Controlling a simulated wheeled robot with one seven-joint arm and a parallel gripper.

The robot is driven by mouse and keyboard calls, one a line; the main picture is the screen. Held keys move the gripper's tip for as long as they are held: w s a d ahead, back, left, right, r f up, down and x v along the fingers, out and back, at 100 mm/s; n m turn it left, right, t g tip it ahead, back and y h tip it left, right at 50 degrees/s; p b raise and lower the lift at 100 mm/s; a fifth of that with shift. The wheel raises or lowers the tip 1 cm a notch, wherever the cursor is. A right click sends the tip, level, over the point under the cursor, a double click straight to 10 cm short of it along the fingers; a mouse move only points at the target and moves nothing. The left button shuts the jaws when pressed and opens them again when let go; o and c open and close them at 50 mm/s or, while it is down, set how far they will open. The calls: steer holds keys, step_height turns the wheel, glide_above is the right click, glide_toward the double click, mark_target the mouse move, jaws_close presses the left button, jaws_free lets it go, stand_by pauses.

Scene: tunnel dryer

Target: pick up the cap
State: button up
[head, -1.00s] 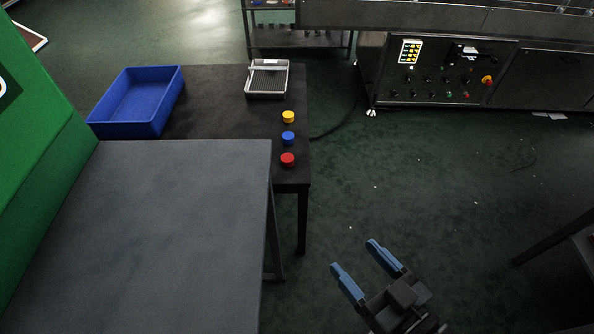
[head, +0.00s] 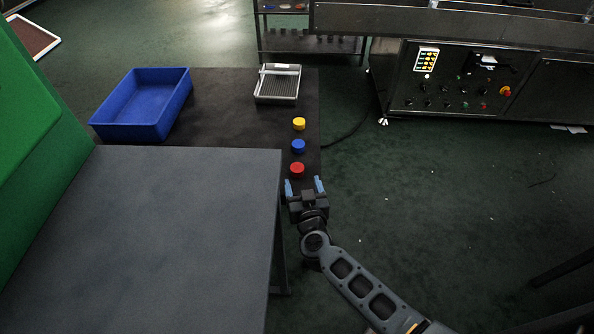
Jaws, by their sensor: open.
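Three round caps stand in a row along the right edge of the dark table: a yellow cap (head: 299,124) farthest, a blue cap (head: 298,146) in the middle, and a red cap (head: 297,168) nearest. My gripper (head: 304,184) is open, with its two blue fingers pointing away from me toward the red cap. The red cap lies just beyond the fingertips, and the gap between the fingers looks empty. I cannot tell the gripper's height above the table.
A blue bin (head: 143,128) and a grey tray with a ribbed floor (head: 277,99) stand on the dark table (head: 222,95). A grey tabletop (head: 180,230) fills the near left. A machine with a control panel (head: 455,85) stands at the back right.

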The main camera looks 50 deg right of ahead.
mark_target(298, 169)
steer(key=b+x, duration=0.1)
steer(key=x, duration=0.5)
steer(key=shift+w+d+r+b, duration=0.1)
steer(key=shift+w+b, duration=0.2)
steer(key=shift+b, duration=0.1)
steer(key=shift+c, duration=0.3)
steer(key=c, duration=1.1)
